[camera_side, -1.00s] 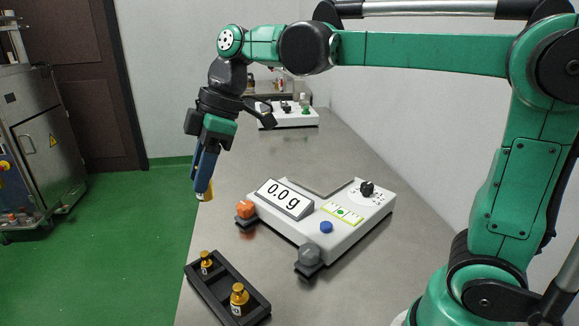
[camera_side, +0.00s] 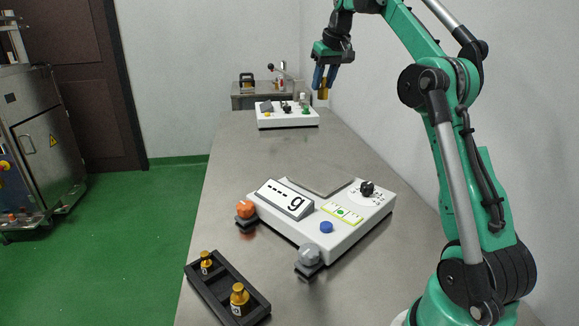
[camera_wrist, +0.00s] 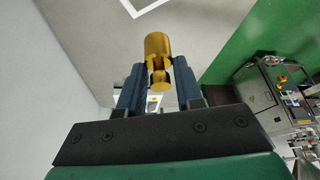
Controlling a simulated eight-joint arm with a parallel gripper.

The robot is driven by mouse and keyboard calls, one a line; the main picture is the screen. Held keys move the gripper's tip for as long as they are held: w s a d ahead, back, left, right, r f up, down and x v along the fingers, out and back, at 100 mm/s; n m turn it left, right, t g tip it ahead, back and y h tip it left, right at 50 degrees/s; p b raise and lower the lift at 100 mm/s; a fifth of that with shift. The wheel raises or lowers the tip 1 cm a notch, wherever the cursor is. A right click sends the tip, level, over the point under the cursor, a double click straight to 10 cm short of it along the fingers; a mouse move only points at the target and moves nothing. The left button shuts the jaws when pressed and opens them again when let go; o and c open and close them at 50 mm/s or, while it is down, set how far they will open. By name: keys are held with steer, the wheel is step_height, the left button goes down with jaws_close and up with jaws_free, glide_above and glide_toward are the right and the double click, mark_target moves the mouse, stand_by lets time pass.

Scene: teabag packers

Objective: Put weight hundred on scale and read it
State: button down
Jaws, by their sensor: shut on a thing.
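My gripper (camera_side: 325,82) is raised high beyond the scale, near the right wall. It is shut on a brass weight (camera_side: 322,94), which hangs below the blue fingers in the side view. In the wrist view the weight (camera_wrist: 157,45) sits between the fingertips, its neck gripped; no marking on it is readable. The white scale (camera_side: 345,238) stands on the table, and its display (camera_side: 284,198) reads dashes with "g". A black tray (camera_side: 222,312) at the front left holds a smaller brass weight (camera_side: 206,262) and a larger one (camera_side: 239,299).
The scale carries a black knob (camera_side: 367,188), a blue button (camera_side: 326,227) and a bubble-level panel (camera_side: 342,213). An orange knob (camera_side: 244,209) and a grey knob (camera_side: 309,257) stand at its corners. Another white device (camera_side: 287,118) is at the table's far end.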

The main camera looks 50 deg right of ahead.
steer(key=shift+s+d+f, duration=0.1)
steer(key=shift+d+f, duration=0.05)
steer(key=shift+d, duration=0.2)
step_height(320, 180, down, 20)
steer(key=shift+r, duration=0.2)
steer(key=c, duration=0.6)
jaws_free()
steer(key=shift+f, duration=0.15)
